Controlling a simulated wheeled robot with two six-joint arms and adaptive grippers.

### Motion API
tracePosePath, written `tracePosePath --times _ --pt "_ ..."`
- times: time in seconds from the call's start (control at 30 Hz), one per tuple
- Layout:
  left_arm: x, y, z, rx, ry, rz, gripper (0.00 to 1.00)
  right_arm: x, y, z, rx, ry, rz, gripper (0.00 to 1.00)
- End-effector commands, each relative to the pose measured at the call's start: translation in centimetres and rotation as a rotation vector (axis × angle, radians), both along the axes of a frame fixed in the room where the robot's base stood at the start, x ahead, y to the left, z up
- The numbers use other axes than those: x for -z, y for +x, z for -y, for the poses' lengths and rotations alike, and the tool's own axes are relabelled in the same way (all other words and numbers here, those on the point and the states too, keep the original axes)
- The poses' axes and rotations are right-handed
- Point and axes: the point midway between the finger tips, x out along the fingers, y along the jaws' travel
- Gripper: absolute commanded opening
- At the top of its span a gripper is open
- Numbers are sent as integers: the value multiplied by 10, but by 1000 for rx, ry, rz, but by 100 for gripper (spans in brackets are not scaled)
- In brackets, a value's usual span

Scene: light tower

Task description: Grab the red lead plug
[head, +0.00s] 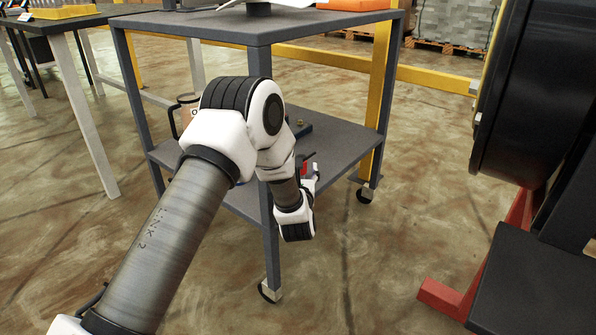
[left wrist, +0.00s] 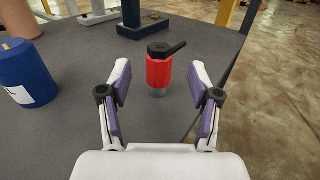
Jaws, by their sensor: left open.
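The red lead plug (left wrist: 158,72) stands upright on the grey shelf (left wrist: 75,125) in the left wrist view. It has a red body, a black top with a lever pointing right, and a metallic foot. My left gripper (left wrist: 160,80) is open, with one finger on each side of the plug in the picture. Gaps show between the plug and both fingers, and nothing is gripped. In the head view, a bit of red (head: 303,170) shows past my left wrist, over the lower shelf (head: 340,145); my arm hides much there. My right gripper is not in view.
A blue cylinder with a white label (left wrist: 27,75) stands left of the plug. A dark block with a post (left wrist: 140,26) is behind it. The shelf's edge and a grey cart leg lie to the right. The cart's upper top (head: 200,27) is above the lower shelf.

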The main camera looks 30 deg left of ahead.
Motion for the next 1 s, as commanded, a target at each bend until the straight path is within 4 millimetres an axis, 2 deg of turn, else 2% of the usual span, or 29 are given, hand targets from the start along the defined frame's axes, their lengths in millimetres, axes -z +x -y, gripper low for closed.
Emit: tracePosePath --times 0.23,0.4,0.57,0.6,0.77,0.8,1.0 --pt "12 33 -22 -1 2 3 63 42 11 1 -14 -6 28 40" --pt "4 50 -32 1 3 -2 63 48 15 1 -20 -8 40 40" --pt "2 51 -32 2 3 -3 63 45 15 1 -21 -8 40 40" --pt "2 50 -32 2 3 -3 59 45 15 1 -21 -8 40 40" --pt "3 50 -32 2 2 -4 3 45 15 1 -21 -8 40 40" --pt "3 50 -32 2 2 -4 0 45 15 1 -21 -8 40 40" --pt "3 50 -32 2 3 -3 0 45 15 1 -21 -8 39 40"
